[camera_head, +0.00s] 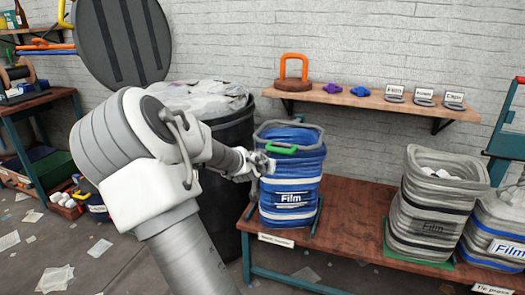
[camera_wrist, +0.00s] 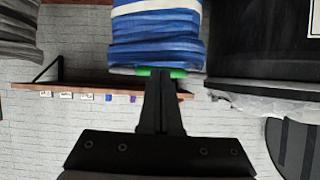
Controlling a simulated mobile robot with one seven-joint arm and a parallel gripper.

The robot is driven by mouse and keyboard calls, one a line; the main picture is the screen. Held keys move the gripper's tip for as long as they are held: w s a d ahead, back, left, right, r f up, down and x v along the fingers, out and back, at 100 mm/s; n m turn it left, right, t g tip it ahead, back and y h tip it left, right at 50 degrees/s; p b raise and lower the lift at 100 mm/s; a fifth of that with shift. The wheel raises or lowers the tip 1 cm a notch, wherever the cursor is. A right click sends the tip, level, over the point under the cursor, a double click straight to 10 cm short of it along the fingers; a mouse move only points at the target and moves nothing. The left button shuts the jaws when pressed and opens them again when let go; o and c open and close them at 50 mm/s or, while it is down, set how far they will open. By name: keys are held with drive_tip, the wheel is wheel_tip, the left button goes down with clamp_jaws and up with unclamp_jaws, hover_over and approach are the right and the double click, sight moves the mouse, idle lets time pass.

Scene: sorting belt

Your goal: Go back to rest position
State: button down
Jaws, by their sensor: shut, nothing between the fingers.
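My gripper (camera_head: 262,163) is shut and empty, just to the left of the blue bag (camera_head: 288,212) labelled Film. The bag stands upright on the brown bench. A green handle-like piece (camera_head: 281,147) is at the bag's upper front, close to my fingertips. In the wrist view, which is upside down, my closed fingers (camera_wrist: 160,75) point toward the blue bag (camera_wrist: 155,40) and cover part of the green piece (camera_wrist: 176,73). I cannot tell whether the fingertips touch it. My arm reaches across the left half of the head view.
Grey Film bags (camera_head: 430,205) stand on the bench (camera_head: 352,205) to the right. A black bin (camera_head: 232,130) with pale plastic stands behind my arm. A wall shelf (camera_head: 365,98) holds an orange-handled item (camera_head: 294,72) and small tagged pieces. Papers litter the floor at left.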

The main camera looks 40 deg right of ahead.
drive_tip(key=shift+a+f, duration=0.1)
drive_tip(key=shift+a, duration=0.1)
drive_tip(key=s+a+r+n+y, duration=0.1)
drive_tip(key=s+a+n+y, duration=0.3)
drive_tip(key=a, duration=0.9)
drive_tip(key=s+a+r+n+y, duration=0.15)
drive_tip(key=a+y, duration=0.45)
drive_tip(key=a, duration=0.6)
drive_tip(key=s+a+r+n+y, duration=0.1)
drive_tip(key=s+a+r+n, duration=0.2)
drive_tip(key=s+a, duration=0.45)
drive_tip(key=s+a+r+n, duration=0.3)
drive_tip(key=s+a+n, duration=0.1)
drive_tip(key=s+a, duration=0.4)
wheel_tip(320, 180, up, 19)
drive_tip(key=s+p, duration=0.2)
drive_tip(key=p, duration=1.7)
drive_tip(key=shift+d, duration=0.25)
drive_tip(key=shift+r, duration=0.1)
